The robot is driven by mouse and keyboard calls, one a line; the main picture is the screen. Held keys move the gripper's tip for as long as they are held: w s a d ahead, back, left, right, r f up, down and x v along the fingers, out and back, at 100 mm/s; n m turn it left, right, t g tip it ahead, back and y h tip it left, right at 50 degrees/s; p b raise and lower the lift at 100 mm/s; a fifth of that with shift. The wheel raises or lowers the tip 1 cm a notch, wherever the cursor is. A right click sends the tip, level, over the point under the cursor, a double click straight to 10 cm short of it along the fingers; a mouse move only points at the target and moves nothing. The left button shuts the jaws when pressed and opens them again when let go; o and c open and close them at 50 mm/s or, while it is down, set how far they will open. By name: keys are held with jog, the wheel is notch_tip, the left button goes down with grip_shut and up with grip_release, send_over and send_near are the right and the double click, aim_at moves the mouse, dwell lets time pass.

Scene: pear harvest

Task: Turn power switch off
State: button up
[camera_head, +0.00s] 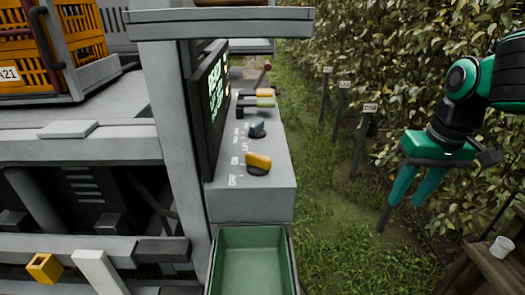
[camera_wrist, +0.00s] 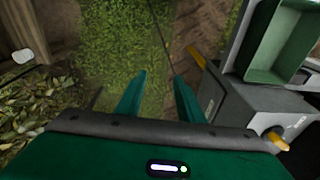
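The yellow power switch (camera_head: 258,161) is a rotary knob on the sloped top of a grey control box (camera_head: 262,200), with OFF and ON lettering to its left. I cannot tell exactly which mark it points to. A yellow knob (camera_wrist: 277,141) also shows at the right edge of the wrist view. My gripper (camera_head: 406,205) hangs well to the right of the box, over the grass, pointing down. In the wrist view its two green fingers (camera_wrist: 160,88) are apart with nothing between them.
A green tray (camera_head: 252,262) is below the box. Leafy trees (camera_head: 400,60) are at the right, a white cup (camera_head: 501,247) at lower right.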

jog(key=w+a+r+n+y, duration=0.1)
jog(key=w+a+r+n, duration=0.5)
jog(key=w+a, duration=0.5)
jog(key=n+y, duration=0.2)
jog(key=n, duration=0.5)
send_near(258, 155)
jog(key=shift+t, duration=0.4)
jog(key=x, duration=0.8)
jog(key=shift+s+a+f, duration=0.15)
jog(key=shift+s+f, duration=0.15)
jog(key=shift+f, duration=0.05)
jog(key=shift+c, duration=0.3)
